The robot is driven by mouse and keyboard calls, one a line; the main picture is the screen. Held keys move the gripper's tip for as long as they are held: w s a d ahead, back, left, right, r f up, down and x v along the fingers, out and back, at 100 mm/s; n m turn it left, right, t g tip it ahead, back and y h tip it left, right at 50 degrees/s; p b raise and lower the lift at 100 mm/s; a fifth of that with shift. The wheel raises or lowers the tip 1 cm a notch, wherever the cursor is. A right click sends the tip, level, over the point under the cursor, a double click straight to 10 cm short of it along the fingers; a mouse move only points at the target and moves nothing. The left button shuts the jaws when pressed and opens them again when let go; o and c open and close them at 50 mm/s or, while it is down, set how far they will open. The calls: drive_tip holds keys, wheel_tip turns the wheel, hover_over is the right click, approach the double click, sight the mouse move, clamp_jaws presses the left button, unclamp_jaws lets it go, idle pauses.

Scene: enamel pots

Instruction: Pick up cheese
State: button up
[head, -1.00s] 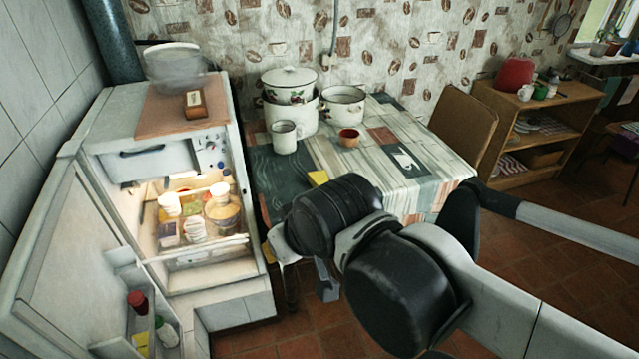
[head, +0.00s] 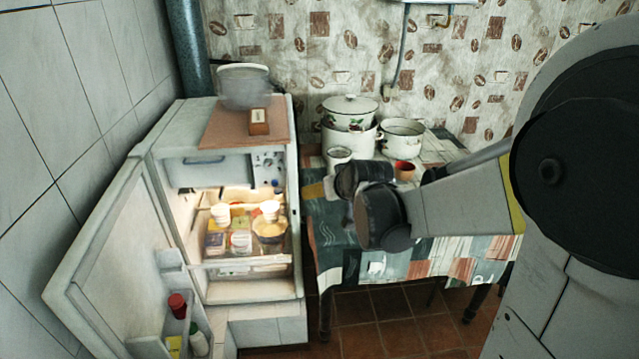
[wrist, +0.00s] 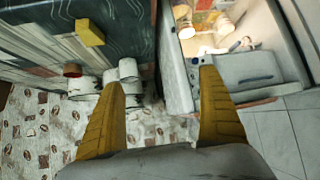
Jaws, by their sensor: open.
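The cheese, a small yellow block (wrist: 90,32), lies on the dark part of the tabletop near its edge, at the upper left of the wrist view. My gripper (wrist: 158,78) is open, its two yellow fingers spread wide with nothing between them. The cheese is off to the left of the fingers and not between them. In the head view my dark wrist and arm cover part of the table. A yellow patch beside the wrist shows there, but I cannot tell whether it is a finger or the cheese.
The table (head: 375,268) holds white enamel pots (head: 402,136), a white mug (head: 339,157) and a reddish cup (head: 404,170). To its left stands an open fridge (head: 250,291) with lit jars and packs, its door (head: 115,265) swung left. A small box (head: 259,121) sits on top.

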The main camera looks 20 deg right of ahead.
drive_tip(key=w+d+f+h, duration=0.1)
drive_tip(key=w+d+f, duration=0.2)
drive_tip(key=d+f, duration=0.4)
drive_tip(key=w+d+f+m+t+h+b, duration=0.1)
drive_tip(key=w+d+f, duration=0.1)
drive_tip(key=d+f, duration=0.5)
drive_tip(key=w+d+f+m+t+h, duration=0.1)
drive_tip(key=w+d+f, duration=0.2)
drive_tip(key=d+f, duration=0.4)
drive_tip(key=shift+w+d+f+h+b, duration=0.1)
drive_tip(key=shift+w+f+h+b, duration=0.1)
drive_tip(key=shift+f, duration=0.25)
drive_tip(key=shift+w+d+f+h+b, duration=0.1)
drive_tip(key=shift+f+b, duration=0.05)
drive_tip(key=shift+f, duration=0.3)
drive_tip(key=b+x, duration=0.1)
drive_tip(key=x, duration=0.3)
drive_tip(key=shift+w+d+f+b, duration=0.1)
drive_tip(key=shift+w+f+b, duration=0.1)
drive_tip(key=shift+w+b, duration=0.15)
drive_tip(key=b+x, duration=0.1)
drive_tip(key=x, duration=0.1)
drive_tip(key=b+x, duration=0.1)
drive_tip(key=x, duration=0.1)
drive_tip(key=r+x, duration=0.1)
drive_tip(key=x, duration=0.1)
drive_tip(key=shift+w+d+b, duration=0.15)
drive_tip(key=shift+b, duration=0.25)
drive_tip(key=c, duration=1.5)
